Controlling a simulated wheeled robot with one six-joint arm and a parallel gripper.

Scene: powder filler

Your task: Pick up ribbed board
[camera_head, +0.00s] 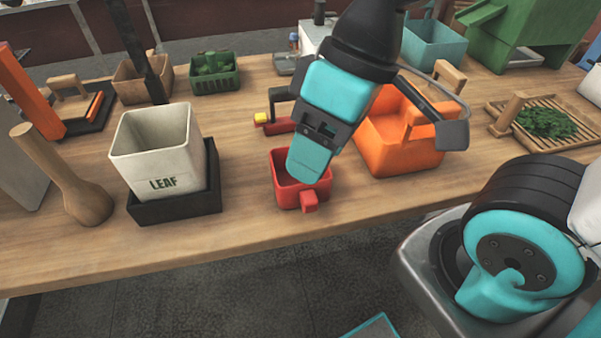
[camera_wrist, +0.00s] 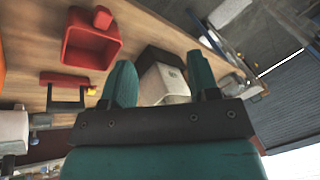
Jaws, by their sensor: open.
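The ribbed board (camera_head: 540,146) appears to be the slatted wooden tray at the right of the table in the head view. My gripper (camera_head: 306,172) points down over the small red bin (camera_head: 288,192), well to the left of the board. In the wrist view my gripper's two teal fingers (camera_wrist: 162,72) stand apart with nothing held between them.
The orange bin (camera_head: 405,160) stands between my gripper and the board. The white LEAF bin (camera_head: 150,160) sits in a black base to the left and shows beyond my fingers in the wrist view (camera_wrist: 165,88). A green hopper (camera_head: 510,35) stands behind the board.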

